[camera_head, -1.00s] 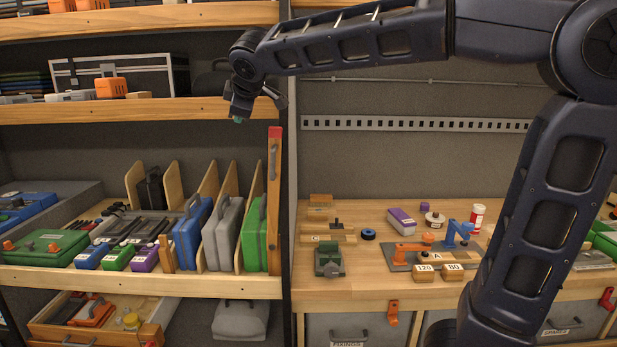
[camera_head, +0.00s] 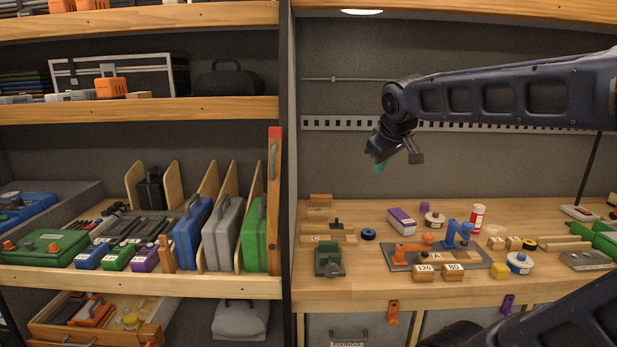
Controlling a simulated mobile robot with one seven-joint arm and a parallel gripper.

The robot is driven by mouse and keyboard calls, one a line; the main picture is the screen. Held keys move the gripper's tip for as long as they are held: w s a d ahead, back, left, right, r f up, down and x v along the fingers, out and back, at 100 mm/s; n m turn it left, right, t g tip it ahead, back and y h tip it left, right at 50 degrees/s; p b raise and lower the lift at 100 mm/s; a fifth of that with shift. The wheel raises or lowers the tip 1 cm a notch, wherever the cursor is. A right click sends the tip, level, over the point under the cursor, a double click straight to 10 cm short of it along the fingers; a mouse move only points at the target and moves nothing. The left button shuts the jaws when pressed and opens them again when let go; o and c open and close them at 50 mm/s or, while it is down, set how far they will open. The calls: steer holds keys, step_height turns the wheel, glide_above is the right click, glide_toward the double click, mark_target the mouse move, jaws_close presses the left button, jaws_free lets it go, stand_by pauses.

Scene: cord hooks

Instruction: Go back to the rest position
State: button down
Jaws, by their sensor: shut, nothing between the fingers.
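My gripper (camera_head: 378,160) is at the end of my dark blue arm, in front of the back wall and above the left part of the workbench (camera_head: 380,290). It points down and to the left. It is shut and holds nothing. It hangs clear of the bench top and touches nothing that I can see. My arm's forearm comes in from the right edge, and a lower arm link shows at the bottom right.
Left of the upright post (camera_head: 288,160), shelves hold blue (camera_head: 191,235), grey (camera_head: 223,235) and green (camera_head: 256,235) cases between wooden dividers. The bench carries clamps, a purple box (camera_head: 402,220), numbered blocks and a red-white can (camera_head: 477,217). A slotted rail (camera_head: 340,123) crosses the wall.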

steer(key=s+d+f+m+g, duration=0.2)
steer(key=s+d+f+m, duration=0.5)
steer(key=s+d+f, duration=0.2)
step_height(320, 180, down, 2)
steer(key=shift+s+d+h, duration=0.3)
steer(key=shift+s+d, duration=0.1)
steer(key=shift+s, duration=0.1)
